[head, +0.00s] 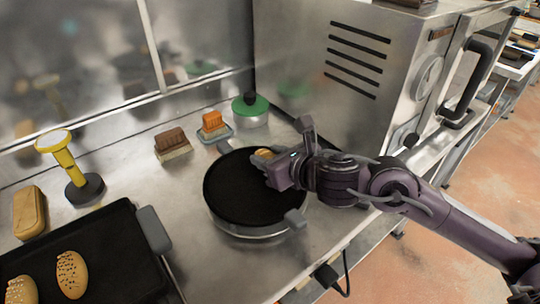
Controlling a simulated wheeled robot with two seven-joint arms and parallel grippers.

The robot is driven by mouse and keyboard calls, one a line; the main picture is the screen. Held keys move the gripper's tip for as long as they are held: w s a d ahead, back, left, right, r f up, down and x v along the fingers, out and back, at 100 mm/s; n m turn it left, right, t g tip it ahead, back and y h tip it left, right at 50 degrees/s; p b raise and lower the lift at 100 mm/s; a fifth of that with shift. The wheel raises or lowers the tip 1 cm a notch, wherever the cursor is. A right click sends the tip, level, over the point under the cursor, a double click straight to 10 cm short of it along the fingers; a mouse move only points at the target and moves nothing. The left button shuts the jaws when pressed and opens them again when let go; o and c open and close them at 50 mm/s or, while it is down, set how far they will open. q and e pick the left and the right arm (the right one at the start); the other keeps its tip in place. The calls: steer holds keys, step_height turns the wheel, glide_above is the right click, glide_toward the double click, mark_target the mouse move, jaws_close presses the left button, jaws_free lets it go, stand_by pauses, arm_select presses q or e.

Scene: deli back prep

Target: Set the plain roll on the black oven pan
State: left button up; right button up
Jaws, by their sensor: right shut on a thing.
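My right gripper (277,172) reaches in from the right over the far right part of a round black hot plate. It is shut on a small golden-brown thing, which looks like the plain roll (264,153). Most of the roll is hidden by the gripper, and I cannot tell whether it touches the plate. The black oven pan (112,238) lies at the lower left, with a grey handle on its right side. Two seeded rolls (71,274) lie on it, and its right part is bare. My left gripper is not in view.
Behind are brushes (172,146), a green-lidded pot (250,110) and a steel oven (320,80). A yellow-handled tool (66,160) and a tan block (29,212) stand behind the pan.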

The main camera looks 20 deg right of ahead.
steer(key=shift+f+b, duration=0.6)
steer(key=shift+b, duration=0.1)
stand_by(0.7)
steer(key=o, duration=1.1)
steer(key=shift+r, duration=0.15)
steer(key=shift+r+p, duration=3.45)
steer(key=shift+r, duration=0.45)
steer(key=shift+f, duration=0.1)
